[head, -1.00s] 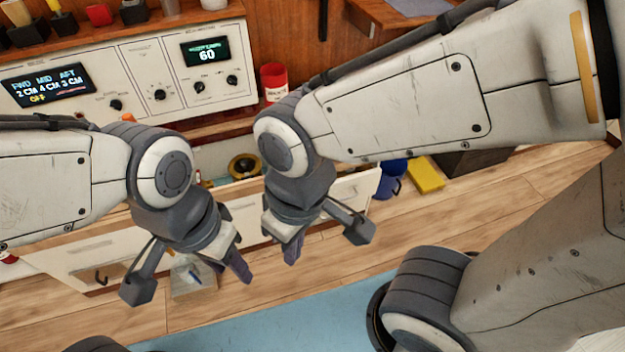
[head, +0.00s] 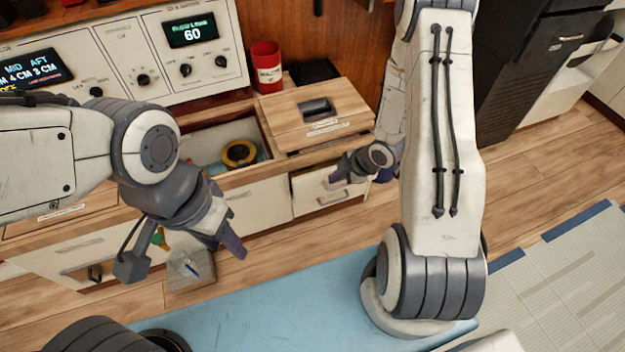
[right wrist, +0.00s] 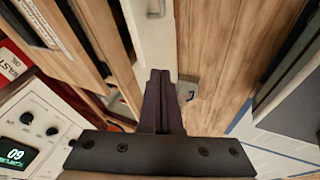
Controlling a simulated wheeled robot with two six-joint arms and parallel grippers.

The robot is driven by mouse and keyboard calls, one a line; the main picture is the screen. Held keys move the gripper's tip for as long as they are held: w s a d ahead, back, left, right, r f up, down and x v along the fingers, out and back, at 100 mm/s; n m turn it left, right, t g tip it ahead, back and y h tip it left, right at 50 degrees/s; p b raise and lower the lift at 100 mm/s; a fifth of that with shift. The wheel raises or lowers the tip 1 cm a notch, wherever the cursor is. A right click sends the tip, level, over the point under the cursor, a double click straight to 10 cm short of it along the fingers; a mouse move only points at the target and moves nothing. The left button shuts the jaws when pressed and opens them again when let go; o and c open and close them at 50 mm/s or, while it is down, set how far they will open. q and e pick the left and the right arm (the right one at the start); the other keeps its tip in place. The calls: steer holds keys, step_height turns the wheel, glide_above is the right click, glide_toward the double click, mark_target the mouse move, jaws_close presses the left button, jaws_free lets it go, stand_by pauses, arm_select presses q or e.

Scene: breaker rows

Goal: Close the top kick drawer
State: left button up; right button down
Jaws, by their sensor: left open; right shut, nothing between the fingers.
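In the head view, a low drawer with a pale front and bar handle (head: 332,199) stands out under the wooden-topped cabinet end; a strip of its inside shows. I cannot tell for certain that it is the top kick drawer. My right gripper (head: 335,175) is shut and empty, just above this drawer and close to its front edge. In the right wrist view its dark fingers (right wrist: 160,78) point at a pale panel (right wrist: 155,45) with a metal handle; contact cannot be told. My left gripper (head: 230,235) is open and empty, in front of the cabinet's left part.
An open-topped compartment holds a yellow-black ring (head: 239,153). A red can (head: 266,67) stands by the control panel (head: 190,50). A small grey bin (head: 190,270) is on the floor near my left gripper. Wooden floor and a blue mat (head: 270,300) lie in front.

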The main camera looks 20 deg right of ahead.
arm_select(q)
step_height(320, 180, down, 4)
steer(key=b, duration=0.4)
arm_select(e)
steer(key=shift+n+t+y, duration=0.3)
steer(key=shift+y, duration=0.3)
steer(key=x, duration=0.4)
steer(key=w+x, duration=0.1)
steer(key=x, duration=0.3)
steer(key=d+x, duration=0.1)
steer(key=x, duration=0.4)
steer(key=shift+w+d+r, duration=0.1)
steer(key=shift+w, duration=0.1)
arm_select(q)
steer(key=shift+r, duration=0.1)
